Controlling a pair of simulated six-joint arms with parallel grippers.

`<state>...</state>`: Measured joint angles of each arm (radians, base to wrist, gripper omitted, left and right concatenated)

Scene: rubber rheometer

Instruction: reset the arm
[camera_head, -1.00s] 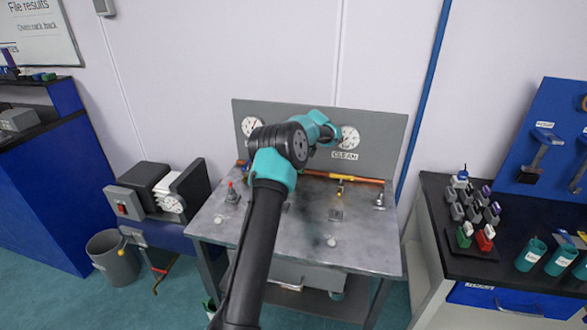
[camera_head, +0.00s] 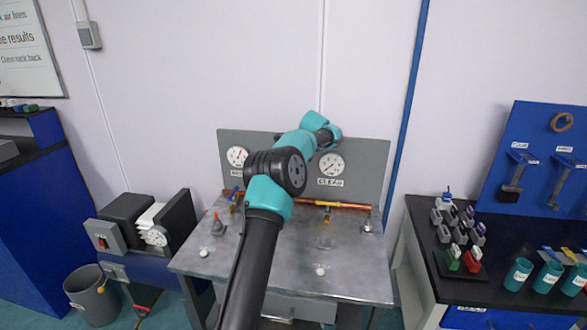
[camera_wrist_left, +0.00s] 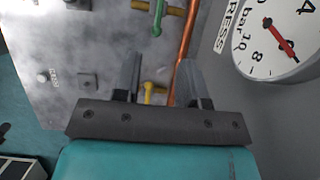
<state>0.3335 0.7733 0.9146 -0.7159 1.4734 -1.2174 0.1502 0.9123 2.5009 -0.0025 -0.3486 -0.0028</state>
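One arm of mine, which I take as the left, reaches over the metal-topped bench (camera_head: 345,275) in the head view. Its gripper is hidden there behind the teal wrist. In the left wrist view my left gripper (camera_wrist_left: 160,75) has its two grey fingers apart, with nothing visible between them but the bench top and pipes behind. A copper pipe (camera_wrist_left: 185,50), a yellow valve handle (camera_wrist_left: 152,90) and a green handle (camera_wrist_left: 158,18) lie beyond the fingers. A dial gauge (camera_wrist_left: 275,38) is close on the right. My right gripper is in neither view.
A grey panel with a left gauge (camera_head: 237,157) and a right gauge (camera_head: 331,164) stands at the bench's back. A black table (camera_head: 480,275) with small colored blocks and teal cups stands right. A machine (camera_head: 155,220) and a bin (camera_head: 93,296) are left.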

